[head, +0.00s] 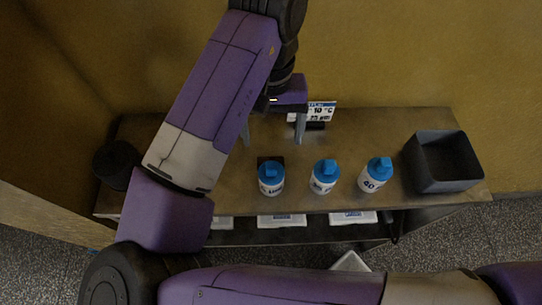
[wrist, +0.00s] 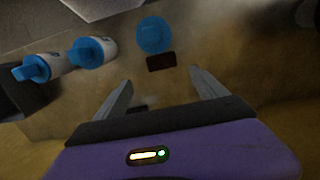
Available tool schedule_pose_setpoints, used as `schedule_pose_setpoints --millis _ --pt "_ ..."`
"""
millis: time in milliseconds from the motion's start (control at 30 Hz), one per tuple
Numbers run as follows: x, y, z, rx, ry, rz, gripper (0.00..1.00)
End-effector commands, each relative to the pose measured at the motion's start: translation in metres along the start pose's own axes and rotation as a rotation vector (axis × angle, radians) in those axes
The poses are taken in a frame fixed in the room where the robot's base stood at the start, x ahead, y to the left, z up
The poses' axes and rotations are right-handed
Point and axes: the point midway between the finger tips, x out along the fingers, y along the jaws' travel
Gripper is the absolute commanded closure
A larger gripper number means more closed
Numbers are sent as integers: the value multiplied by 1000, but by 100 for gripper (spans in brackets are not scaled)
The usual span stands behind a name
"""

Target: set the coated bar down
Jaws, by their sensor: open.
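A dark brown block (head: 263,158), which looks like the coated bar, lies on the brown table (head: 390,135) just behind the left blue-capped bottle (head: 271,181). The bottle partly hides it in the head view. In the wrist view the dark block (wrist: 161,62) lies flat beyond my fingertips, close to the same bottle (wrist: 154,35). My gripper (head: 273,135) is open over the back of the table, with nothing held between its fingers. In the wrist view my gripper (wrist: 160,85) has its fingers spread wide and apart from the block.
Two more blue-capped bottles, a middle one (head: 324,179) and a right one (head: 374,176), stand in a row. A dark open bin (head: 442,185) sits at the right end. A small white sign (head: 322,108) stands behind my gripper. White boxes (head: 282,221) show below the front edge.

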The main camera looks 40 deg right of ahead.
Motion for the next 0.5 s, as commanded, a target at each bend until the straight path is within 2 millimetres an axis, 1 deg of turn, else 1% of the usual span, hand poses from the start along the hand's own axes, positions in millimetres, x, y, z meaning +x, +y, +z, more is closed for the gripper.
schedule_pose_setpoints --millis 33,133,367,500 --pt "4 -1 5 -2 -24 -9 18" --pt "14 -2 9 -5 -40 -13 18" --pt "36 -2 8 -4 -37 -12 18" --pt "54 -4 7 -6 -37 -12 18"
